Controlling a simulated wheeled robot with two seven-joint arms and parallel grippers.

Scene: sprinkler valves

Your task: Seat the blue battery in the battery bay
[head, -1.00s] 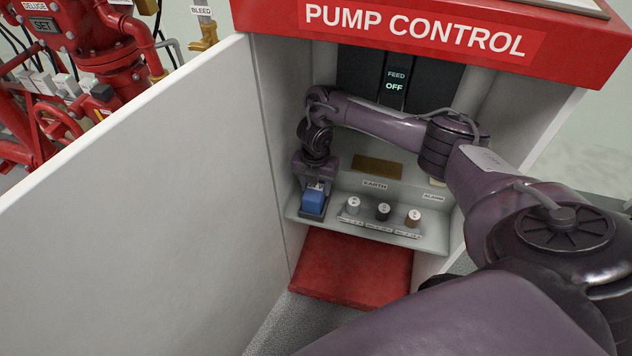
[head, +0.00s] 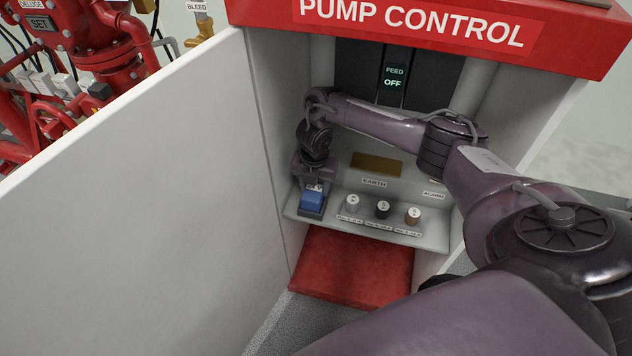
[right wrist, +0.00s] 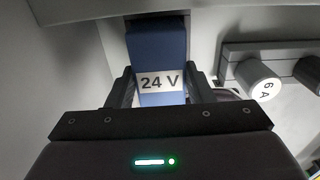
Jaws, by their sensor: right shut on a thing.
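The blue battery (head: 312,199) is at the left end of the pale shelf inside the pump control cabinet. In the right wrist view the battery (right wrist: 160,50) shows a white "24 V" label. My right gripper (head: 314,184) is shut on the battery from above, with one finger on each side of it in the right wrist view (right wrist: 160,85). A dark rim, the battery bay (head: 309,214), shows at the battery's foot. How deep the battery sits in it I cannot tell. My left gripper is not in view.
Three round fuses, grey (head: 352,203), black (head: 382,209) and brown (head: 413,215), stand right of the battery. A red step (head: 350,268) lies below the shelf. A brass earth plate (head: 376,165) is behind.

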